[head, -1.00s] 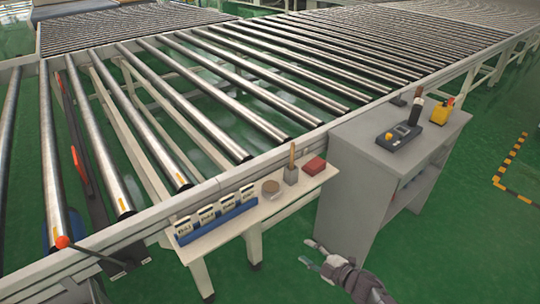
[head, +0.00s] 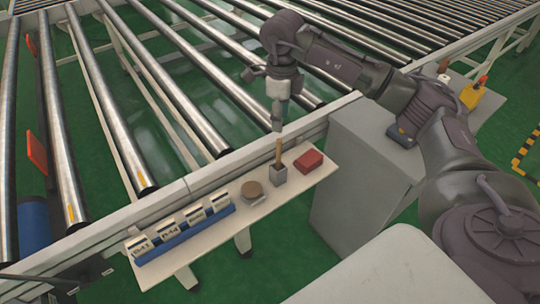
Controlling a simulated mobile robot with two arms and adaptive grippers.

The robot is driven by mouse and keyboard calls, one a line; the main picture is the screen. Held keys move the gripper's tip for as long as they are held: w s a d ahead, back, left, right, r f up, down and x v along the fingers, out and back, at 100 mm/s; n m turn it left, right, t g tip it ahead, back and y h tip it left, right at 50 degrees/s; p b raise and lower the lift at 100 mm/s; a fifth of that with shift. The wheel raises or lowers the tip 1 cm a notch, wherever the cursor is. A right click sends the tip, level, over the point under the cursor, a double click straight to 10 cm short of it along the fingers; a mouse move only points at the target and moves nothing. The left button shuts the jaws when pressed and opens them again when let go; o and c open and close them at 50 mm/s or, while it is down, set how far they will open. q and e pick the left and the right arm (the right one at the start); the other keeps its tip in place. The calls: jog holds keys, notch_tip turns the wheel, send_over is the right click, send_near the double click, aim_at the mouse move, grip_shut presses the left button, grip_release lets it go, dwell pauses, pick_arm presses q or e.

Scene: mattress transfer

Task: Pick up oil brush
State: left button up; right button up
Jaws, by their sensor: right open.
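The oil brush, seen as a wooden handle (head: 279,150), stands upright in a small grey holder (head: 279,175) on a narrow pale shelf table (head: 325,172). Its lower end is hidden inside the holder. My right gripper (head: 277,122) points down just above the top of the handle and looks apart from it. It is open and empty, though its fingers show small and nearly edge-on. My left gripper is not in view.
A red box (head: 308,161) sits right of the holder, a round brown item (head: 253,191) left, then a blue rack (head: 185,238) of labelled cards. The roller conveyor (head: 205,60) lies behind. A grey cabinet (head: 365,160) stands right, partly behind my arm.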

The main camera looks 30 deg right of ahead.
aim_at(279, 140)
notch_tip(279, 140, down, 6)
jog(key=shift+s+f, duration=0.1)
jog(key=shift+a+f+p, duration=0.1)
jog(key=shift+f+p, duration=0.2)
jog(key=shift+f, duration=0.2)
notch_tip(279, 140, down, 5)
jog(key=shift+s+r+p, duration=0.1)
jog(key=shift+p, duration=0.35)
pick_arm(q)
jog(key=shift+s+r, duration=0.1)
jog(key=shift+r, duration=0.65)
pick_arm(e)
jog(key=shift+c, duration=0.8)
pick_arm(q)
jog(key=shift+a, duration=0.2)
pick_arm(e)
grip_shut()
